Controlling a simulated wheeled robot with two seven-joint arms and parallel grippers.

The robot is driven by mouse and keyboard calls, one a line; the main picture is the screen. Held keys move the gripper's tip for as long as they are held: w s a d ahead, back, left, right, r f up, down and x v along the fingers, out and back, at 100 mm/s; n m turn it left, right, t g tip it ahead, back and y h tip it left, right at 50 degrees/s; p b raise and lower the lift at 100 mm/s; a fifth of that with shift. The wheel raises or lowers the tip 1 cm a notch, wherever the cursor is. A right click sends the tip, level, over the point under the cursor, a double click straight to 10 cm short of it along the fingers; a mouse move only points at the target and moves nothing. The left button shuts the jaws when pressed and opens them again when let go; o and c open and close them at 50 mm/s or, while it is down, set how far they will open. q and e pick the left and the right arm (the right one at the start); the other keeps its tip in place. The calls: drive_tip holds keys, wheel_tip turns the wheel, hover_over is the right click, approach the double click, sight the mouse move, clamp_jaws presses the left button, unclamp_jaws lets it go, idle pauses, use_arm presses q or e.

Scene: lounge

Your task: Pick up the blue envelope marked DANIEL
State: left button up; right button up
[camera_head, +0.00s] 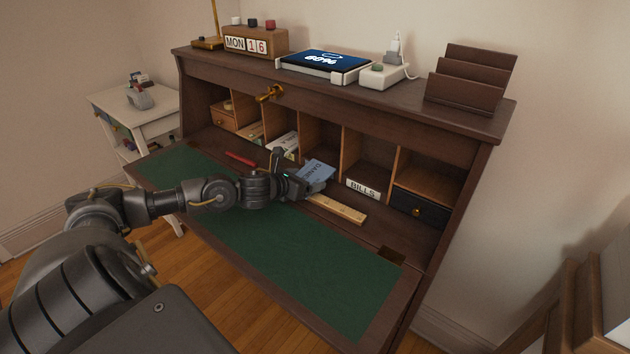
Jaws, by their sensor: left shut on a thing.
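The blue envelope (318,170) shows in the head view at the middle pigeonholes of the desk, with dark lettering on it that is too small to read surely. My left gripper (303,184) reaches in from the left over the green writing surface. It is shut on the blue envelope, which sits tilted at the fingertips in front of the compartments. The gripper hides the envelope's lower left part. My right gripper is not in view.
A wooden ruler (337,209) lies just below the gripper, and a red pen (241,159) lies to the left. A BILLS label (362,189) marks a compartment at right. The green writing surface (300,262) is clear in front.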

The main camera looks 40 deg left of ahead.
sight(305, 169)
use_arm(q)
drive_tip(key=shift+c, duration=0.4)
drive_tip(key=shift+r, duration=0.5)
wheel_tip(305, 169, up, 3)
drive_tip(key=shift+f+p, duration=0.2)
drive_tip(key=shift+p, duration=0.2)
drive_tip(key=s+d+r+p, duration=0.5)
drive_tip(key=s+d+r, duration=0.4)
drive_tip(key=s, duration=0.1)
drive_tip(key=shift+d+r+p, duration=0.2)
drive_tip(key=shift+d+p, duration=0.1)
drive_tip(key=shift+d, duration=0.1)
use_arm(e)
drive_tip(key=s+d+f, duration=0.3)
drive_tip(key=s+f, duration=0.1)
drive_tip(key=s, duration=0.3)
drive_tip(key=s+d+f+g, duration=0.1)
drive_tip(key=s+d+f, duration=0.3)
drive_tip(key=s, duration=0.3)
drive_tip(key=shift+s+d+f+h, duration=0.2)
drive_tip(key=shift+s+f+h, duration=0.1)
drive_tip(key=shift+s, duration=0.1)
